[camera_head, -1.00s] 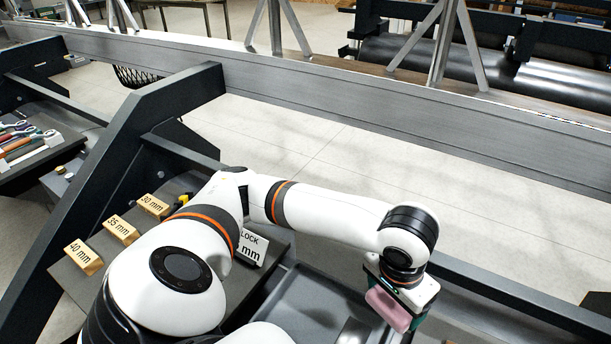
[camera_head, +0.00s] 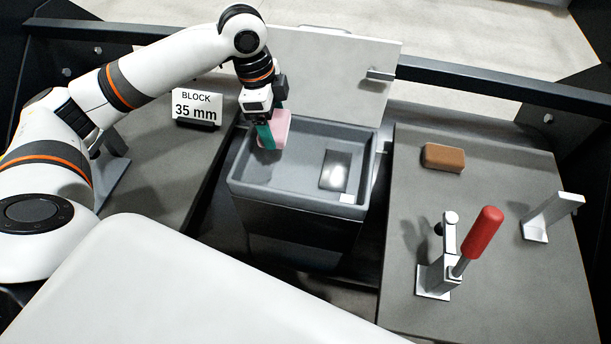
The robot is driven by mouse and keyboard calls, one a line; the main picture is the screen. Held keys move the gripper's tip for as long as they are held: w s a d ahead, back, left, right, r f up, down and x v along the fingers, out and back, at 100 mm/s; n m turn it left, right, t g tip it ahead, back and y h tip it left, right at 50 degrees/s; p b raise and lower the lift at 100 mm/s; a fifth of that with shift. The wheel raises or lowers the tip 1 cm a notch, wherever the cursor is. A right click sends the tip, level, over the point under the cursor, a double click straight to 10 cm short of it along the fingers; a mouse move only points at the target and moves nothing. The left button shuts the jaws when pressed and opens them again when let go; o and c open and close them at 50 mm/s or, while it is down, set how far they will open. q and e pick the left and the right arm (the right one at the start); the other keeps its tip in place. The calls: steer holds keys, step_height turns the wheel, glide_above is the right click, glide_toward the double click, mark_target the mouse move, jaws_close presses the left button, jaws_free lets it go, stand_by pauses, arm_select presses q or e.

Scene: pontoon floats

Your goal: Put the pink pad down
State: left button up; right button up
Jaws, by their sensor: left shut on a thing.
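The pink pad (camera_head: 281,128) is held in my left gripper (camera_head: 270,132), whose teal fingers are shut on it. The pad hangs tilted over the back left part of a grey open tray (camera_head: 290,202). I cannot tell whether its lower edge touches the tray floor. My right gripper is not in view.
The tray has a raised lid (camera_head: 335,75) behind it and a shiny rectangular plate (camera_head: 336,170) inside. To the right, a bench holds a brown block (camera_head: 443,158), a red-handled clamp (camera_head: 481,235) and a metal bracket (camera_head: 550,216). A "BLOCK 35 mm" sign (camera_head: 196,106) stands left.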

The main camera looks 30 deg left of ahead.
arm_select(q)
steer(key=shift+w+a+f+m, duration=0.25)
steer(key=shift+w+f+m, duration=0.05)
steer(key=shift+f+m, duration=0.1)
steer(key=shift+a+f+b, duration=0.1)
steer(key=shift+f+b, duration=0.25)
steer(key=b, duration=0.1)
glide_above(278, 162)
steer(key=shift+m, duration=0.3)
steer(key=f, duration=0.5)
steer(key=shift+a+f, duration=0.25)
steer(key=shift+f, duration=0.1)
step_height(278, 162, down, 4)
steer(key=shift+r+b, duration=0.2)
steer(key=shift+b, duration=0.45)
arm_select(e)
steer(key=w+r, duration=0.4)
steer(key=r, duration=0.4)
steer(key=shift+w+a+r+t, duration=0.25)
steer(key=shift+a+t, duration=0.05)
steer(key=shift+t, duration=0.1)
arm_select(q)
steer(key=o, duration=0.9)
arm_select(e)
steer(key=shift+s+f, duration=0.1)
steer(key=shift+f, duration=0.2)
